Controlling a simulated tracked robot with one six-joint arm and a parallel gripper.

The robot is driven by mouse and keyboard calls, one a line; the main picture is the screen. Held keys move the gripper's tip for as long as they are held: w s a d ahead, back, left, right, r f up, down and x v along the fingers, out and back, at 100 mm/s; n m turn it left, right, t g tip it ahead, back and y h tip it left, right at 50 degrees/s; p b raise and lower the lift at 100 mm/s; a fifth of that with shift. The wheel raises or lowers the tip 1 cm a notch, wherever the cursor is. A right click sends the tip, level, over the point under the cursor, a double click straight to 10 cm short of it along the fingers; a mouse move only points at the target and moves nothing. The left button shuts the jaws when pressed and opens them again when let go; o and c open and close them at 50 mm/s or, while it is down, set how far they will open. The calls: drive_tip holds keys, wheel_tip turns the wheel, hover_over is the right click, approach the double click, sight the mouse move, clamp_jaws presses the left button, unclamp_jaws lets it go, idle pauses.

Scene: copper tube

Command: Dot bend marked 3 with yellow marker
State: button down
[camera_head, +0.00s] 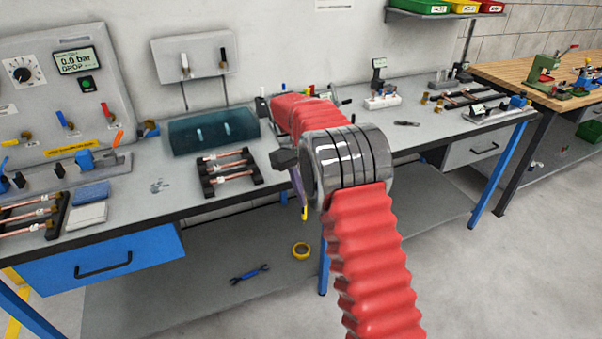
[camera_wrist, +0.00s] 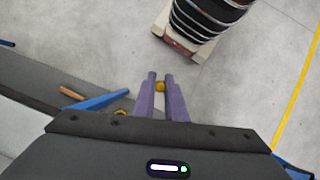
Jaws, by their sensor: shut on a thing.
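My gripper (camera_wrist: 161,82) has two purple fingers shut on a yellow marker (camera_wrist: 160,87), seen nearly end-on between the fingertips. In the head view the marker (camera_head: 304,213) points down below the fingers, in front of the bench edge and apart from the tubes. Copper tubes with white labels lie in a black rack (camera_head: 230,172) on the bench, left of my gripper. More copper tubes lie in a second black rack (camera_head: 33,214) at the far left. The labels are too small to read, so I cannot tell which bend is marked 3.
The grey bench (camera_head: 150,215) has a blue-tinted case (camera_head: 212,131) behind the nearer rack. Cloths (camera_head: 88,205) lie between the racks. A blue drawer (camera_head: 100,265) is below. A yellow ring (camera_head: 301,251) and blue wrench (camera_head: 250,274) lie on the lower shelf.

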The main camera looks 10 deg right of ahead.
drive_tip(key=s+f+m+y, duration=0.2)
drive_tip(key=s+f+m, duration=0.2)
drive_tip(key=s+m, duration=0.1)
drive_tip(key=shift+s, duration=0.55)
drive_tip(key=shift+a, duration=0.15)
